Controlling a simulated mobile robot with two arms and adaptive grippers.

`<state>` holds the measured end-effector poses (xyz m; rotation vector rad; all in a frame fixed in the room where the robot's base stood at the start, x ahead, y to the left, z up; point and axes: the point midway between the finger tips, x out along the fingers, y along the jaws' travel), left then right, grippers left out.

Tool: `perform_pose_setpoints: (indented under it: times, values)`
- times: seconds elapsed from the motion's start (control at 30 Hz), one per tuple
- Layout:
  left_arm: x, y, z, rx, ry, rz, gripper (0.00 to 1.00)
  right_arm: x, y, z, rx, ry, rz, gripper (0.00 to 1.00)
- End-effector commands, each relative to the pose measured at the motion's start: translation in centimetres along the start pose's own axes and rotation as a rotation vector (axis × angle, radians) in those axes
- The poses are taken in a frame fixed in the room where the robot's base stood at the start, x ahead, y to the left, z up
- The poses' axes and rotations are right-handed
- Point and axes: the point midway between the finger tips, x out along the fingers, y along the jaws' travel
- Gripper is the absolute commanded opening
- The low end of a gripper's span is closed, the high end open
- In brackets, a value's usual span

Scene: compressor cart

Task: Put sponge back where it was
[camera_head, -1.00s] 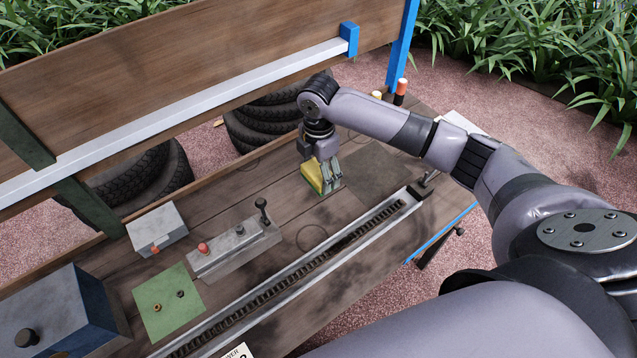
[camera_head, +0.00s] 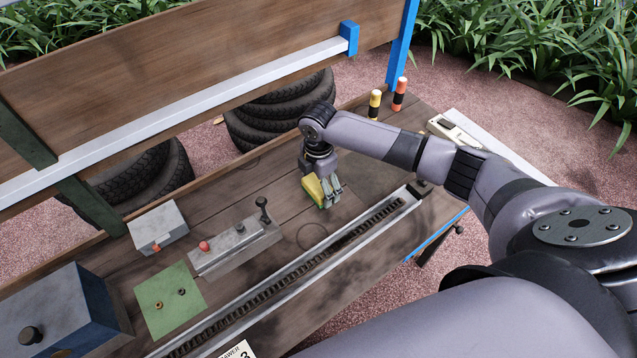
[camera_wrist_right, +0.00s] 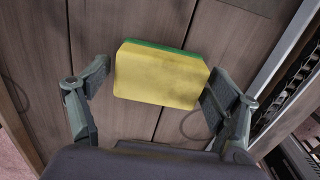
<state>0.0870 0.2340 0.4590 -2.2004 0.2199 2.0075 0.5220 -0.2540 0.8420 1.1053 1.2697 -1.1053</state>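The sponge (camera_head: 314,190) is a yellow block with a green layer. My right gripper (camera_head: 327,192) has its fingers around it, low over the wooden bench top (camera_head: 350,205); I cannot tell whether the sponge's underside touches the wood. In the right wrist view the sponge (camera_wrist_right: 160,76) shows its yellow face between the two fingers of the right gripper (camera_wrist_right: 158,85), its green layer along the far edge. The right finger meets one end; the contact at the left finger is hard to make out. My left gripper is not in view.
A toothed rail (camera_head: 300,265) runs along the bench front. A grey lever box (camera_head: 235,247), a small grey box (camera_head: 158,228) and a green mat (camera_head: 160,310) lie to the left. Yellow (camera_head: 375,104) and orange (camera_head: 399,93) cylinders stand behind. Clear wood surrounds the gripper.

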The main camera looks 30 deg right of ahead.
Motion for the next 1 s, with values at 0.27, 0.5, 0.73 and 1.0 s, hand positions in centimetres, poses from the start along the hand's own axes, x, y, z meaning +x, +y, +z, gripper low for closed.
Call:
perform_pose_setpoints:
  times: [0.27, 0.5, 0.73, 1.0]
  values:
    - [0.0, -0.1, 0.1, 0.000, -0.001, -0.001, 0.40, -0.1, 0.0, 0.0, 0.000, 0.000, 0.000, 0.90]
    - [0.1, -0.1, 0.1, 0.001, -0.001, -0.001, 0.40, -1.2, 0.1, 0.1, 0.001, 0.000, 0.003, 0.90]
    - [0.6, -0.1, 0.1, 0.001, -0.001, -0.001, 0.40, -5.8, 0.1, 0.1, 0.000, 0.000, 0.005, 0.90]
    - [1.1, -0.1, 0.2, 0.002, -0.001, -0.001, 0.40, -10.7, 0.1, 0.0, 0.000, 0.001, 0.003, 0.90]
